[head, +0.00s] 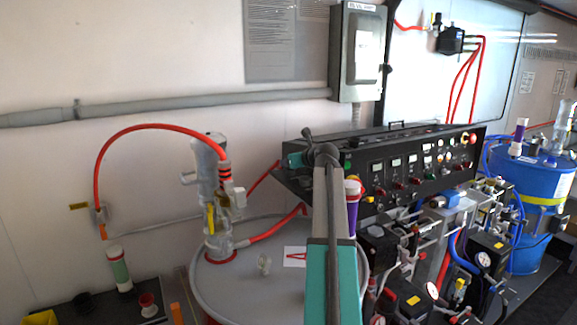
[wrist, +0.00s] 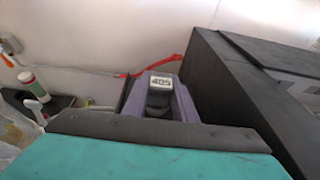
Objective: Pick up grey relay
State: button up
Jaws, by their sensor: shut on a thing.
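The grey relay (wrist: 160,82) shows in the wrist view as a small block with a pale, marked top face and a darker body below. It sits between the purple-grey fingers of my gripper (wrist: 162,100), which is shut on it. The relay's lower part is hidden by the fingers and the dark edge of my wrist. In the head view, my arm reaches up to the left end of the black control panel (head: 410,165). The fingers and the relay cannot be made out there.
The panel's dark side stands close to the right of my gripper in the wrist view. A grey drum (head: 225,285) with a clear pump and a red hose (head: 150,128) is left of my arm. Gauges and valves crowd the right. A blue drum (head: 535,185) stands farther right.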

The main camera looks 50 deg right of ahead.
jog(key=shift+r, duration=0.2)
notch_tip(320, 180, up, 10)
jog(key=shift+f+b, duration=0.15)
jog(key=shift+b, duration=0.75)
dwell(0.4)
notch_tip(320, 180, up, 5)
jog(key=p, duration=0.4)
dwell(0.7)
